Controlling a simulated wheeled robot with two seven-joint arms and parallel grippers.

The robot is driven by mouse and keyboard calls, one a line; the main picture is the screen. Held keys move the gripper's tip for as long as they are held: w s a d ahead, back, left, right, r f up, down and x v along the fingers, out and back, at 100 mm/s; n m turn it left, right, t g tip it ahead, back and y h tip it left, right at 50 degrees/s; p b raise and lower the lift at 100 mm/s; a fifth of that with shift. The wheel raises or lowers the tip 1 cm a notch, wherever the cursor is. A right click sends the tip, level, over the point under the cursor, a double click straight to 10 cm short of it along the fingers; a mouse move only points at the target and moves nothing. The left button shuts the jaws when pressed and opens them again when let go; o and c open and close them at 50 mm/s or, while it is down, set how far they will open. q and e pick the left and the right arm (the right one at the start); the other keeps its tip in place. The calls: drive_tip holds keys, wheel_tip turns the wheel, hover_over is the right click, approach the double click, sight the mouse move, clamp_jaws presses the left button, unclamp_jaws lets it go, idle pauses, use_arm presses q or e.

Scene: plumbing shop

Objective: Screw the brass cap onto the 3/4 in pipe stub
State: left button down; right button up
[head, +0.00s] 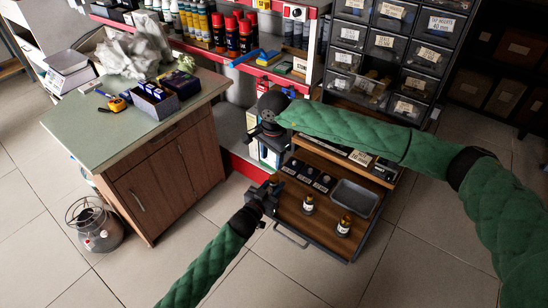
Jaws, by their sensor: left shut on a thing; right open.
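My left gripper (270,186) is shut on a small brass-coloured piece (274,178) at the left edge of the wooden-topped cart. The piece is too small and too covered to tell whether it is the brass cap. Two short upright pieces with white labels and brass-coloured tops stand on the cart, one near the middle (308,204) and one nearer the front (344,226). I cannot read their labels or tell which is the 3/4 in stub. My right gripper (262,134) is open, above and behind the left one, partly hidden by its own wrist.
The cart top (325,232) also carries a grey tray (353,198) and a row of small dark labelled holders (305,175). A green-topped wooden cabinet (120,130) stands at left, with a metal canister (94,224) on the floor. Drawer bins (390,45) stand behind. The front floor is clear.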

sight(274, 178)
drive_tip(key=n, duration=0.7)
drive_tip(key=shift+s+d, duration=0.15)
drive_tip(key=shift+d, duration=0.1)
drive_tip(key=n, duration=0.4)
drive_tip(key=shift+d, duration=0.1)
drive_tip(key=n, duration=0.4)
drive_tip(key=shift+n, duration=0.3)
drive_tip(key=shift+f, duration=4)
